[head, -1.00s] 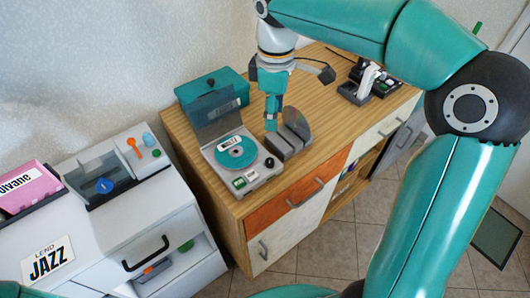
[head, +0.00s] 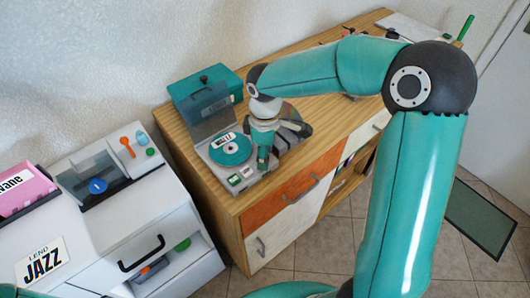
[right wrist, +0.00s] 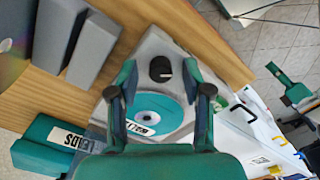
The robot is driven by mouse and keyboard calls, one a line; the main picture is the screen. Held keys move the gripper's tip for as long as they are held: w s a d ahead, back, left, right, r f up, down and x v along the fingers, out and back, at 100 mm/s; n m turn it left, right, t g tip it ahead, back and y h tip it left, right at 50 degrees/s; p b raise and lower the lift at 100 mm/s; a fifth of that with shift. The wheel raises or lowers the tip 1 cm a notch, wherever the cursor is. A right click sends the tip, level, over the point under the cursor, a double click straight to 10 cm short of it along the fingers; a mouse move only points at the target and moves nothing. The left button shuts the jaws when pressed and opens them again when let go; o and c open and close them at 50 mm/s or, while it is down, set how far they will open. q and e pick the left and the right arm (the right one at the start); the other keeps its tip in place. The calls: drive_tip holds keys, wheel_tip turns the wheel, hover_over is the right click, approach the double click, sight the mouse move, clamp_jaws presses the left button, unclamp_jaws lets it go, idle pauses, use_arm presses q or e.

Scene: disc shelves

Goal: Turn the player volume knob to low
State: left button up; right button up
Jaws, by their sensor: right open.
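The player (head: 212,174) is a grey box with its dark lid raised, on the wooden cabinet. My right gripper (head: 263,163) is over the player's right front corner, pointing down. In the right wrist view its two fingers (right wrist: 164,84) are apart, with the knob between and just beyond their tips. I cannot tell whether they touch it. My left gripper is not in view.
Behind the player stands a teal box (head: 203,86). Grey disc stands (right wrist: 92,47) are close beside the player. Green and white buttons (head: 240,176) sit on its front. A white JAZZ unit (head: 90,235) stands at the left, apart from the cabinet.

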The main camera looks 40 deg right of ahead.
clamp_jaws()
idle(0.3)
drive_tip(key=shift+f+m, duration=0.1)
drive_tip(key=shift+m, duration=0.3)
drive_tip(key=shift+m+b, duration=0.75)
drive_tip(key=shift+m, duration=0.45)
drive_tip(key=shift+m+b, duration=0.4)
drive_tip(key=shift+m, duration=1)
unclamp_jaws()
